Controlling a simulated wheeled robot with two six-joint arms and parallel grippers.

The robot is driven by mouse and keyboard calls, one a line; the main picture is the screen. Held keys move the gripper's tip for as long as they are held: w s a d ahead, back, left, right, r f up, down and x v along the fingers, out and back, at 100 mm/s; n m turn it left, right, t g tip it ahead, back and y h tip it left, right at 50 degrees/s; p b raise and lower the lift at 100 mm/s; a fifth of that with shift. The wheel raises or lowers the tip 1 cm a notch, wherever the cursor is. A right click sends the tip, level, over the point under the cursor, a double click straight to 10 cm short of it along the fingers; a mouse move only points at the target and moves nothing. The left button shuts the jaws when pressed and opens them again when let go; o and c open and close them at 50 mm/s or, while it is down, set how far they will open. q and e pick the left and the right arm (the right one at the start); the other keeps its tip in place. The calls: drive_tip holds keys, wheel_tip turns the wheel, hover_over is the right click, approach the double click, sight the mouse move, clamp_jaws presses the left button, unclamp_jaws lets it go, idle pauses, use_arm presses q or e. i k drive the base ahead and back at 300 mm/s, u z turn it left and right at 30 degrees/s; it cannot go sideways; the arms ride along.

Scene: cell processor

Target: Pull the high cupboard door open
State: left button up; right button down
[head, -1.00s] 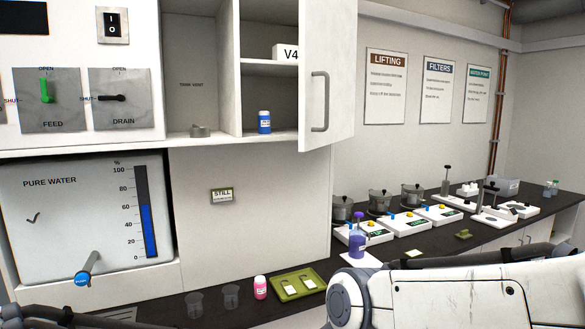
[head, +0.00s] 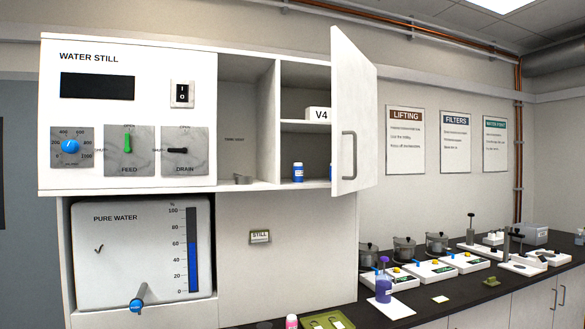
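The high cupboard door (head: 353,110) is a white panel with a grey bar handle (head: 349,155). It stands swung open, hinged on the right side of the cupboard. Inside the cupboard (head: 305,72) a shelf holds a white box marked V4 (head: 318,113). A blue bottle with a white label (head: 298,172) stands on the cupboard floor. Neither of my grippers shows in the head view, and nothing is seen touching the door or its handle.
The water still (head: 130,45) with dials and levers is left of the cupboard. Below, the dark counter (head: 465,298) carries a purple bottle (head: 384,288), white devices, grey pots and a green tray (head: 340,319). Posters hang on the right wall. The space before the door looks clear.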

sight(353, 96)
drive_tip(key=u, duration=0.4)
drive_tip(key=i, duration=0.8)
drive_tip(key=u, duration=0.25)
